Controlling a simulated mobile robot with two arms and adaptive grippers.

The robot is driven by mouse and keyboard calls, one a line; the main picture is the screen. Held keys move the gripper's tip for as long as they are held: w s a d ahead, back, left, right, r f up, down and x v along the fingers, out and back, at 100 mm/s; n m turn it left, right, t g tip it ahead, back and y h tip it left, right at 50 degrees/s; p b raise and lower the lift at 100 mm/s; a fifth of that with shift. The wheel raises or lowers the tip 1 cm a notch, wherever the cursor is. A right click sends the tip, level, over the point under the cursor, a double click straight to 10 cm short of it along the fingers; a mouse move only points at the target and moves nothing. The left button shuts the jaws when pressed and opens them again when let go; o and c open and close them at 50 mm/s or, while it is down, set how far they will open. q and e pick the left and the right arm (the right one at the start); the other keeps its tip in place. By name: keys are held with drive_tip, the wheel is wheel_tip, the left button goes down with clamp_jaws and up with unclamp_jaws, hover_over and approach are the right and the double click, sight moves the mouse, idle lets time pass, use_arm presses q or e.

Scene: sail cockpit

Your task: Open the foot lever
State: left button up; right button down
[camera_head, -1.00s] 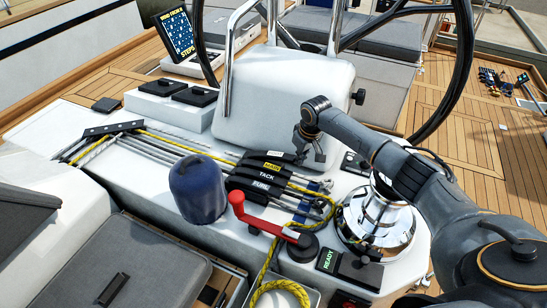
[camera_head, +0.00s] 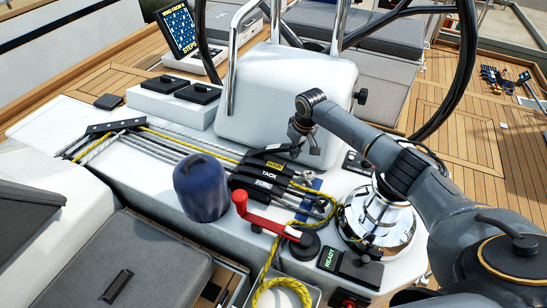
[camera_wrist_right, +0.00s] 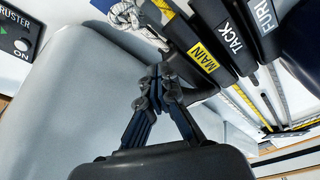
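The foot lever (camera_head: 262,152) is the farthest of the black clutch levers in the head view, beside the lever marked MAIN (camera_head: 270,165). Its pale label is too small to read. In the right wrist view the foot lever (camera_wrist_right: 196,88) lies just right of the fingers, next to MAIN (camera_wrist_right: 204,58). My right gripper (camera_head: 301,133) is at the lever's right end, in front of the white pod. In the wrist view its fingertips (camera_wrist_right: 157,88) are close together, beside the lever's end; whether they touch it is unclear. My left gripper is out of view.
Levers marked TACK (camera_head: 268,174) and FURL (camera_head: 264,186) lie nearer. A blue-covered winch (camera_head: 201,188), a red crank handle (camera_head: 262,220) and a chrome winch (camera_head: 378,217) stand close by. The white pod (camera_head: 285,95) rises behind.

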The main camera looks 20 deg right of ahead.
drive_tip(key=shift+s+d+r+p, duration=0.2)
drive_tip(key=shift+d+r+p, duration=0.1)
drive_tip(key=shift+r+p, duration=0.25)
drive_tip(key=shift+s+d+r+p, duration=0.15)
drive_tip(key=shift+d+r+p, duration=0.1)
drive_tip(key=shift+r+p, duration=0.3)
drive_tip(key=shift+f, duration=0.15)
drive_tip(key=shift+w+a+r+p, duration=0.35)
drive_tip(key=shift+w+a+r, duration=0.4)
drive_tip(key=shift+w+r, duration=0.05)
